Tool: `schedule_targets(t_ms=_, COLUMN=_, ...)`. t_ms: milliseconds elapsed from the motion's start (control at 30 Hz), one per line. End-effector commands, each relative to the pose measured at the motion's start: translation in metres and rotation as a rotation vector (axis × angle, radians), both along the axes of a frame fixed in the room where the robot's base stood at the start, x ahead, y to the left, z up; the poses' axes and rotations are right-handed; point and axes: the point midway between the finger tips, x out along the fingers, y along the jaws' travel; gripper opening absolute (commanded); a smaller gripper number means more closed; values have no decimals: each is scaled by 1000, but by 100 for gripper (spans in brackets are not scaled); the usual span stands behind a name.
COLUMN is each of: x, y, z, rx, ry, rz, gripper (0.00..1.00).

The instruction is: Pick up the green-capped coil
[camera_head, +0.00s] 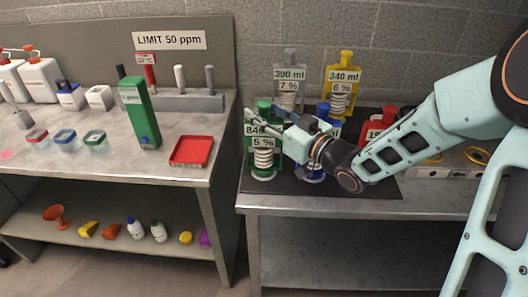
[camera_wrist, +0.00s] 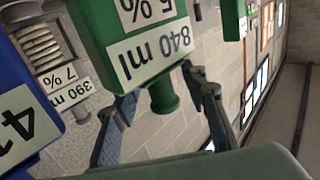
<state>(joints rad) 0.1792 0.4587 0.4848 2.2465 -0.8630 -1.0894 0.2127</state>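The green-capped coil (camera_head: 263,173) stands upright on a dark mat on the right bench. It has a green frame, a pale coil and a label with 5 %. In the wrist view its green body (camera_wrist: 105,25) appears inverted, with an 840 ml label and the green cap (camera_wrist: 163,97) pointing down. My gripper (camera_head: 279,125) is at the top of this coil, partly covering its label in the head view. In the wrist view my gripper (camera_wrist: 160,87) has its two fingers apart, one on each side of the cap, with visible gaps.
A grey-capped coil (camera_head: 289,93) and a yellow-capped coil (camera_head: 342,88) stand behind. A blue-capped coil (camera_head: 323,112) and a red one (camera_head: 388,118) are close to the right, partly hidden by my arm. The left bench holds a red tray (camera_head: 191,151) and a green box (camera_head: 139,112).

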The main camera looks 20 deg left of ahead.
Motion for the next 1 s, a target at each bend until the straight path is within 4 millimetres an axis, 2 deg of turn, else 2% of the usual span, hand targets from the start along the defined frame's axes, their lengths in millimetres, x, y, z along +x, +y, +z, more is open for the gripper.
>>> schedule_targets(t_ms=133, x=0, y=0, z=0, rx=0, ry=0, rz=0, gripper=40)
schedule_targets(t_ms=500, x=0, y=-1, z=0, rx=0, ry=0, rz=0, gripper=0)
schedule_targets(t_ms=1000, x=0, y=0, z=2, rx=3, ry=-4, rz=0, gripper=0)
